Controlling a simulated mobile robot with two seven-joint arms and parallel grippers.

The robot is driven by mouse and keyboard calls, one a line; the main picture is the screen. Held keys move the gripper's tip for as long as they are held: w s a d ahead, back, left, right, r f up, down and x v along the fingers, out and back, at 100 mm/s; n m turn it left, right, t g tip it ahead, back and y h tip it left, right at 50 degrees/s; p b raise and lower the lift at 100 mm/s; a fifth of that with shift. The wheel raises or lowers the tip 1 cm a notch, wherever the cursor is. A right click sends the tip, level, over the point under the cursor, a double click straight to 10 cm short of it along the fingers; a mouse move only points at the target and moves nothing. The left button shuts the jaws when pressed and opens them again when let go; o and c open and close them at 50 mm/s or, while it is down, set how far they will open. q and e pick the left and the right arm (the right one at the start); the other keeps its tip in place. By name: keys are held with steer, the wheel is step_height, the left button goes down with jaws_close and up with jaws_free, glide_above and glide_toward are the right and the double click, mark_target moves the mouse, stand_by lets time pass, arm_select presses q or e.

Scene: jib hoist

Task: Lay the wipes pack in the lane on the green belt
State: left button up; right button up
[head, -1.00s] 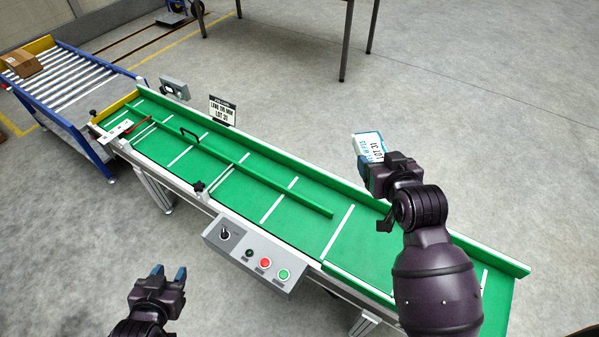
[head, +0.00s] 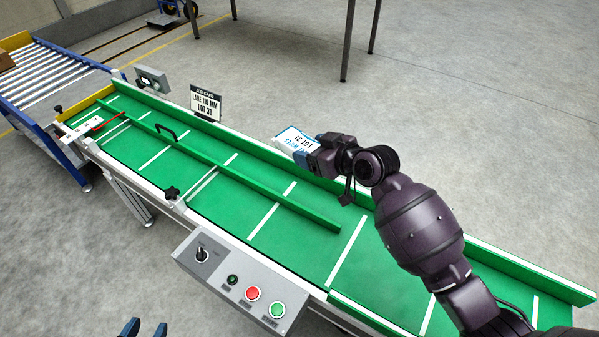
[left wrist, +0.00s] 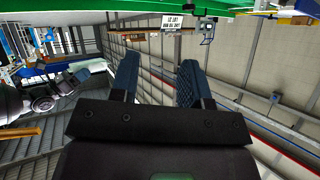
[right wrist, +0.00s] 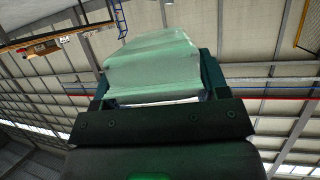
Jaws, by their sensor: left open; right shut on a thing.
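The wipes pack (head: 293,138), white and blue with printed lettering, is held in my right gripper (head: 306,154), apparently above the belt's far side wall. In the right wrist view the pack (right wrist: 152,65) sits between both fingers (right wrist: 157,85) and looks pale green. The green belt (head: 310,245) has white cross lines. A green guide rail (head: 245,178) with a black handle runs along it, with a lane (head: 265,172) between rail and far wall; the lane looks empty. My left gripper (head: 143,329) is open and empty at the bottom edge; its fingers show in the left wrist view (left wrist: 160,82).
A job card (head: 206,103) reading "LANE 110 MM" with a lot number stands at the far wall. A control box (head: 240,278) with buttons and a switch is on the near side. A roller conveyor (head: 50,75) adjoins at left. A black knob (head: 172,193) stands on the near edge.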

arm_select(q)
step_height(320, 180, down, 10)
steer(key=s+g+b, duration=0.1)
steer(key=s+b, duration=0.1)
steer(key=b, duration=0.7)
steer(key=shift+d+m+g+b, duration=0.3)
steer(key=shift+d+m+g, duration=0.1)
arm_select(e)
steer(key=w+a+f+n+g, duration=0.1)
steer(key=w+f, duration=0.3)
steer(key=f, duration=0.5)
steer(key=w+a+f+n+g+y, duration=0.1)
steer(key=w+f, duration=0.4)
steer(key=f, duration=0.4)
steer(key=shift+w+a+y, duration=0.25)
steer(key=shift+w+y, duration=0.05)
arm_select(q)
steer(key=shift+s, duration=0.1)
arm_select(e)
steer(key=shift+f, duration=0.15)
